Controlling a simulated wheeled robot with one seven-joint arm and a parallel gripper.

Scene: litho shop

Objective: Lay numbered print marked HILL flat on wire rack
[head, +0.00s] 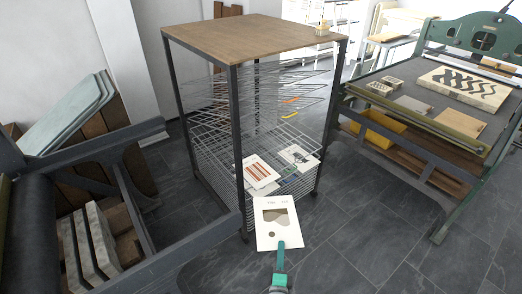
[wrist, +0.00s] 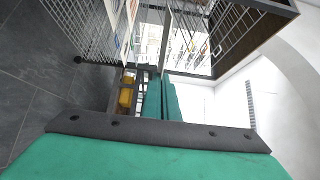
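My gripper (head: 281,246) is in front of the wire rack and shut on the lower edge of a cream print (head: 266,236). The print has a brown hill-like shape and a dark round spot; its small lettering is not legible. It is held outside the rack, near the front right post. The wire rack (head: 207,138) is a dark frame with several wire shelves under a brown top. Prints lie on its lower shelves: one with red stripes (head: 258,170) and one with a dark drawing (head: 298,156). In the wrist view the green fingers (wrist: 161,98) are close together.
A green press (head: 440,85) with a dark bed stands at the right, a yellow bin (head: 382,130) beneath it. Dark machine rails (head: 110,135) and leaning stone slabs (head: 75,110) fill the left. A small block (head: 322,31) sits on the rack top. Grey floor is clear at front right.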

